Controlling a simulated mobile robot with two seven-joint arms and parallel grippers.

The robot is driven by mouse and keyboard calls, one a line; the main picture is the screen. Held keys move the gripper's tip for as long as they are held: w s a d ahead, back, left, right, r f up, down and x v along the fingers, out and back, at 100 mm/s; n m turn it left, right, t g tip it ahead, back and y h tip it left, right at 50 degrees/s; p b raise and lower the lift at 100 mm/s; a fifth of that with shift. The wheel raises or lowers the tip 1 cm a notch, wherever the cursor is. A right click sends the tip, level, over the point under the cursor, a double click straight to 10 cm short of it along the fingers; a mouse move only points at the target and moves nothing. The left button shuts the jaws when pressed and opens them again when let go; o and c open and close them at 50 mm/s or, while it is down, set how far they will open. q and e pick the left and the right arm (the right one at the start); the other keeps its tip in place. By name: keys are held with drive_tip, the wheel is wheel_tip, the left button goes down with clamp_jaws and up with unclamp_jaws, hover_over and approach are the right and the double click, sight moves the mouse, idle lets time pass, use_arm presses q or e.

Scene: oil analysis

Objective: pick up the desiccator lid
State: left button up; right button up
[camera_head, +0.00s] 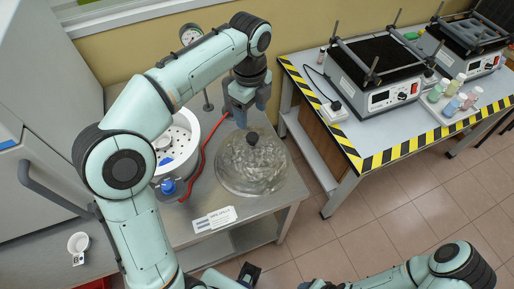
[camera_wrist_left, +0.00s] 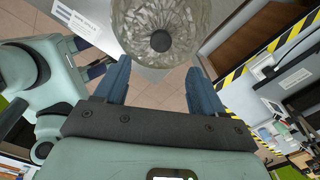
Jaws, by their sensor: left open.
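The desiccator lid (camera_head: 262,180) is a clear glass dome with a black knob (camera_head: 252,138) on top. It lies on the metal side table, right of the round white desiccator base (camera_head: 203,122). My left gripper (camera_head: 240,122) is open and empty, above and just behind the knob. In the left wrist view the lid (camera_wrist_left: 188,22) is at the top centre, and its knob (camera_wrist_left: 161,41) appears between the lines of the open fingers (camera_wrist_left: 158,75), beyond their tips.
A red hose (camera_head: 204,150) runs between base and lid. A white label card (camera_head: 215,219) lies in front. A table with black-and-yellow edging (camera_head: 375,160) stands right, holding a hotplate device (camera_head: 385,85) and several small bottles. A grey cabinet (camera_head: 45,120) stands left.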

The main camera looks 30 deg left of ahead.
sight(253, 136)
use_arm(q)
drive_tip(key=f+b, duration=0.1)
drive_tip(key=f, duration=0.5)
drive_tip(key=shift+s+f, duration=0.1)
drive_tip(key=shift+s, duration=0.1)
drive_tip(key=f, duration=0.3)
drive_tip(key=f+b, duration=0.1)
drive_tip(key=f, duration=0.1)
drive_tip(key=shift+w+f, duration=0.25)
drive_tip(key=shift+f, duration=0.05)
clamp_jaws()
use_arm(e)
drive_tip(key=f, duration=0.1)
drive_tip(key=s+f, duration=0.1)
drive_tip(key=shift+s+f, duration=0.2)
drive_tip(key=shift+f, duration=0.1)
use_arm(q)
drive_tip(key=shift+r, duration=0.1)
